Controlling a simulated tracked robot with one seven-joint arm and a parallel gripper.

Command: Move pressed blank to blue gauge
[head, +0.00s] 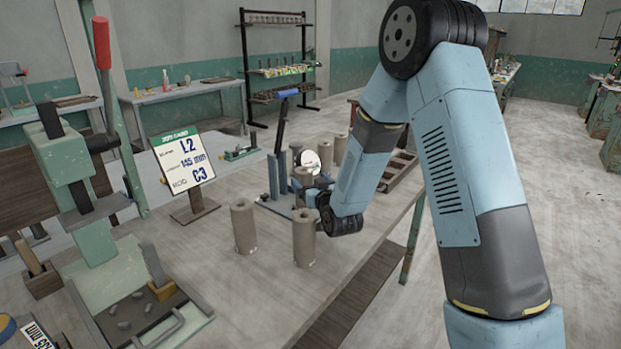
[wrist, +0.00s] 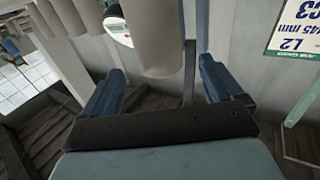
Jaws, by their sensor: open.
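The blue gauge (head: 273,178) stands on the bench with an upright blue post, a lever and a round white dial (head: 310,160). A grey-brown clay blank (head: 303,177) stands upright at the gauge, close to the post; my gripper partly hides its lower part. My gripper (head: 318,193) is beside it, mostly hidden behind my arm. In the wrist view my gripper (wrist: 162,75) is open, its two blue fingers apart. A clay cylinder (wrist: 160,35) lies ahead between them with visible gaps on both sides, and the dial (wrist: 118,27) is beside it. I cannot tell which blank was pressed.
Two clay cylinders stand in front of the gauge, one at left (head: 243,227) and one at right (head: 304,237). More stand behind it. A sign (head: 184,160) reading L2, 145 mm, C3 stands left. A green press (head: 85,200) with clay scraps fills the near left.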

